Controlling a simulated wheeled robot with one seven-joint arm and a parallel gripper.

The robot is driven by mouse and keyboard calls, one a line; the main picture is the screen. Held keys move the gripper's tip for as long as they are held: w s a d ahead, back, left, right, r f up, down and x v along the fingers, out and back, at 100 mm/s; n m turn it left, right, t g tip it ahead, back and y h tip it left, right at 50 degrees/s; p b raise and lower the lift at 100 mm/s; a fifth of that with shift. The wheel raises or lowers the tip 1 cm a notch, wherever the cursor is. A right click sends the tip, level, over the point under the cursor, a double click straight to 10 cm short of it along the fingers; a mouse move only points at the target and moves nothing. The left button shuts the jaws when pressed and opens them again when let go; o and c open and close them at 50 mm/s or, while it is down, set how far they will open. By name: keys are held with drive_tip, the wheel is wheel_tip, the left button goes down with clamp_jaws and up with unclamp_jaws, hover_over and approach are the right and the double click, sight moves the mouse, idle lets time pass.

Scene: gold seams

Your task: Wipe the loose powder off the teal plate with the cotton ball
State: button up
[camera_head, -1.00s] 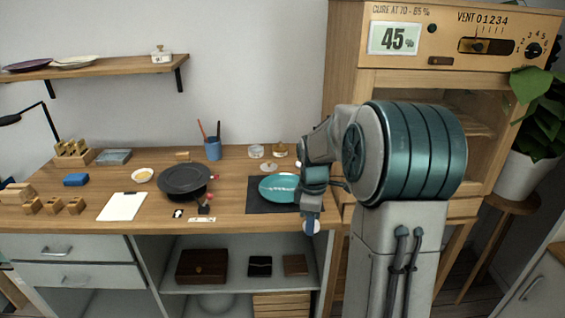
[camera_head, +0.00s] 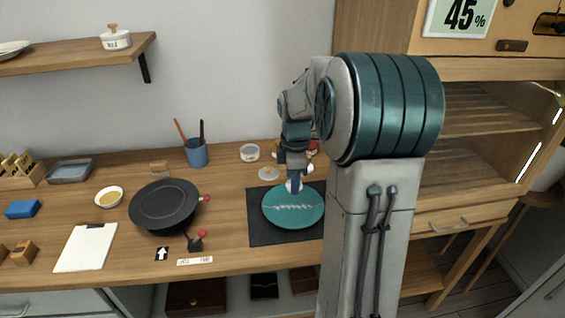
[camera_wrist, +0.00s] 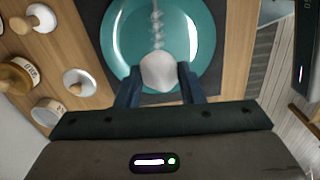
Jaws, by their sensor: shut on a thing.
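The teal plate (camera_head: 306,217) lies on a dark mat (camera_head: 262,232) at the right of the workbench. A pale, jagged seam or streak of powder (camera_head: 296,207) runs across its middle; I cannot tell which it is. The plate also shows in the wrist view (camera_wrist: 200,60), with the pale streak (camera_wrist: 157,22) running away from the gripper. My gripper (camera_head: 294,187) is above the plate's back edge. In the wrist view my gripper (camera_wrist: 160,80) is shut on the white cotton ball (camera_wrist: 158,71). I cannot tell whether the ball touches the plate.
A dark round pan-like dish (camera_head: 165,205) stands left of the mat, with a white clipboard (camera_head: 86,247) farther left. Small lidded jars (camera_wrist: 78,82) stand close behind the plate. A blue cup with brushes (camera_head: 197,153) stands at the back.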

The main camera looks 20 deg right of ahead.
sight(281, 206)
drive_tip(key=shift+w+f, duration=0.1)
drive_tip(key=shift+w, duration=0.15)
drive_tip(key=shift+a+f, duration=0.1)
drive_tip(key=shift+f, duration=0.05)
drive_tip(key=shift+s+f+b, duration=0.15)
drive_tip(key=shift+f+b, duration=0.55)
drive_tip(key=shift+b, duration=0.2)
wheel_tip(281, 206, down, 3)
drive_tip(key=shift+r+b, duration=0.2)
drive_tip(key=shift+b, duration=0.95)
drive_tip(key=shift+w+a+f, duration=0.2)
drive_tip(key=shift+w+a, duration=0.25)
drive_tip(key=shift+a, duration=0.2)
drive_tip(key=shift+w+a+f, duration=0.2)
drive_tip(key=shift+w+a, duration=0.25)
drive_tip(key=shift+a, duration=0.2)
drive_tip(key=shift+f+b, duration=0.35)
drive_tip(key=shift+f, duration=0.5)
